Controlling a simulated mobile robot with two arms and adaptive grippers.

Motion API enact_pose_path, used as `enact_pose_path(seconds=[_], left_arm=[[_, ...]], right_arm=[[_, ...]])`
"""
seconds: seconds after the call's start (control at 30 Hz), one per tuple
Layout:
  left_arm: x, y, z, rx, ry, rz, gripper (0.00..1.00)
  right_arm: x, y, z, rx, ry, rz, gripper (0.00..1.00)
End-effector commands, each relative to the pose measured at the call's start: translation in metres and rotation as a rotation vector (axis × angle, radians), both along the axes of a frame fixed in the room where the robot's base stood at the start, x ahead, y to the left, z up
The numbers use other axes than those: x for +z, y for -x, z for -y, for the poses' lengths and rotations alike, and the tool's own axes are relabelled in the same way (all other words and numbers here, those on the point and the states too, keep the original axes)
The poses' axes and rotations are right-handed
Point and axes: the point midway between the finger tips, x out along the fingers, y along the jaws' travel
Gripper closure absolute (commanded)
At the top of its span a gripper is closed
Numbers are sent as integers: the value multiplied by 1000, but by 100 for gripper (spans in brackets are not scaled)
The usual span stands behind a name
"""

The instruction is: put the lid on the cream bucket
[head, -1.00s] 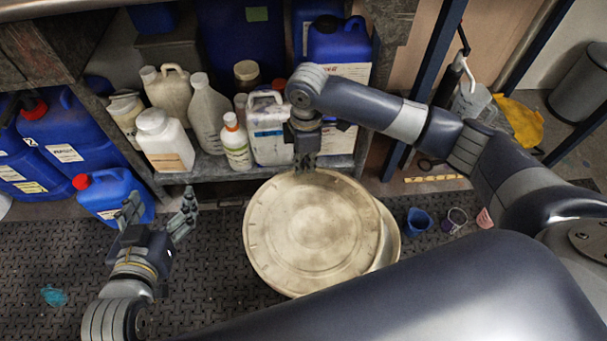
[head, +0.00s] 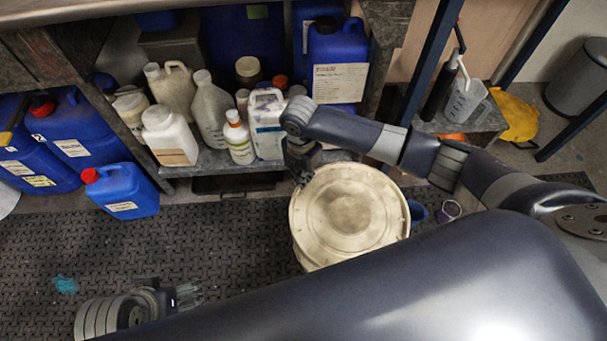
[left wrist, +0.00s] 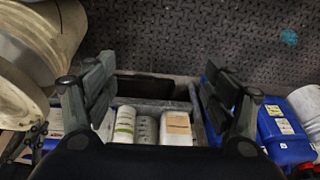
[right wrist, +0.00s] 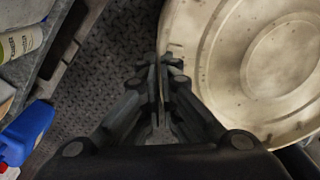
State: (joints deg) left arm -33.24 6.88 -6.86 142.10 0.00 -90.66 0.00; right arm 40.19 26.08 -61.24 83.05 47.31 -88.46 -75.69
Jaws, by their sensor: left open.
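The cream bucket (head: 300,258) stands on the mat, mostly hidden under the round cream lid (head: 350,215). The lid lies over the bucket's mouth; I cannot tell whether its rim is seated all round. Bucket (left wrist: 62,25) and lid (left wrist: 15,95) also show at the left edge in the left wrist view. My right gripper (head: 303,180) is at the lid's far left rim. In the right wrist view its fingers (right wrist: 162,65) are nearly together at the edge of the lid (right wrist: 265,65). My left gripper (head: 192,296) is open and empty, low over the mat at left.
A shelf with several bottles (head: 170,135) stands behind the bucket. A blue canister (head: 122,190) with a red cap is on the floor at left. The mat (head: 200,240) between canister and bucket is clear.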

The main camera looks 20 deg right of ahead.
Motion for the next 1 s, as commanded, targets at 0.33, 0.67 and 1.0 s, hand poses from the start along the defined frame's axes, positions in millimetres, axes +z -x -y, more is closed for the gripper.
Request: enact_pose_path(seconds=[0.33, 0.67, 1.0], left_arm=[[12, 0, 0, 0, 0, 2, 23], [-6, -12, 3, -4, 9, 53, 23], [7, -49, 15, -18, 44, 212, 23]], right_arm=[[4, 0, 0, -2, 2, -1, 100], [-34, 0, 0, -3, 2, -2, 100], [-42, 0, 0, -2, 1, -2, 100]])
